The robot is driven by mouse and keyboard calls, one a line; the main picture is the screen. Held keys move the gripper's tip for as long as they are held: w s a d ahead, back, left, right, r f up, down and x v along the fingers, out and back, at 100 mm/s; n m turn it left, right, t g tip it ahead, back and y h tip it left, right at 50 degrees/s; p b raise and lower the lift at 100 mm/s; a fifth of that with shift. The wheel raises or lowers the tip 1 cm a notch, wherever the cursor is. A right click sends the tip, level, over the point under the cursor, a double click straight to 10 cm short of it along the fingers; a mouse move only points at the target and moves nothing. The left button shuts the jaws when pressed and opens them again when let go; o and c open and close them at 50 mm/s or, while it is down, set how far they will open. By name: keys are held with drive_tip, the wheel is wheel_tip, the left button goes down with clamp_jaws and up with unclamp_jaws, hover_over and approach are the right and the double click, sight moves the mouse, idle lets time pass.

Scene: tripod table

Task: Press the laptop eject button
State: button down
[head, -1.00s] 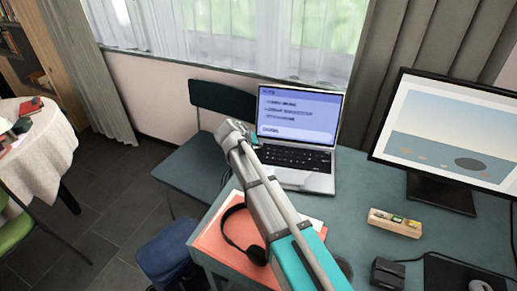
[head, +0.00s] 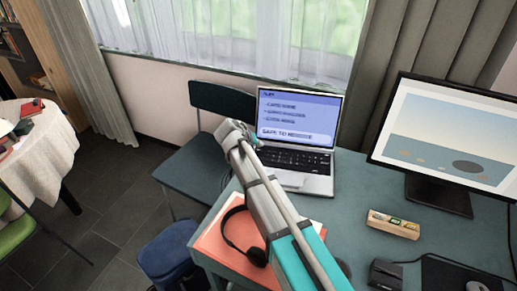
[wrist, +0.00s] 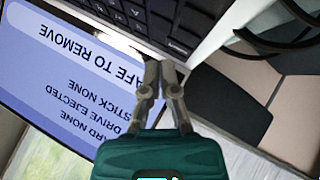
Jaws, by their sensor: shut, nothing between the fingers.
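The laptop (head: 318,185) stands open on the desk, its screen (head: 297,105) lit with a "SAFE TO REMOVE" banner. In the wrist view the screen (wrist: 70,75) appears upside down, with lines reading "stick none" and "drive ejected". The keyboard (wrist: 165,18) is at the top of that view. My gripper (wrist: 160,66) is shut and empty, its fingertips close to the laptop's left side by the keyboard and screen. I cannot tell whether they touch it. In the head view my arm hides the laptop's left edge. I cannot make out the eject button itself.
A headset (head: 235,236) lies on an orange folder (head: 210,243) by the near left desk edge. A monitor (head: 450,130) stands at the right, with a wooden block holding small items (head: 394,224) before it. A chair (head: 190,168) stands left of the laptop.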

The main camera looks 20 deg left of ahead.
sight(259, 151)
idle(0.3)
drive_tip(key=shift+r+p, duration=2.5)
drive_tip(key=shift+r, duration=0.05)
drive_tip(key=shift+d, duration=0.1)
drive_tip(key=d+g+p, duration=0.1)
drive_tip(key=d, duration=0.4)
drive_tip(key=d+m+g+p, duration=0.1)
drive_tip(key=d, duration=0.4)
drive_tip(key=d+p, duration=0.1)
drive_tip(key=d, duration=0.4)
drive_tip(key=shift+s+d+r+g, duration=0.1)
drive_tip(key=shift+s+r+g, duration=0.25)
drive_tip(key=shift+g, duration=0.05)
drive_tip(key=s+d+r+m+g+y+p, duration=0.1)
drive_tip(key=s+d+g+p, duration=0.1)
drive_tip(key=s+d, duration=0.3)
drive_tip(key=s+d+r+m+g+y+p, duration=0.1)
drive_tip(key=s+d, duration=0.4)
drive_tip(key=d, duration=0.8)
drive_tip(key=s+d+r+m+g+y+p, duration=0.1)
drive_tip(key=s+d+p, duration=0.3)
drive_tip(key=d, duration=0.6)
drive_tip(key=shift+s+r+g+y+p, duration=0.3)
drive_tip(key=shift+s+r+g+p, duration=0.05)
drive_tip(key=shift+s+r+g, duration=0.4)
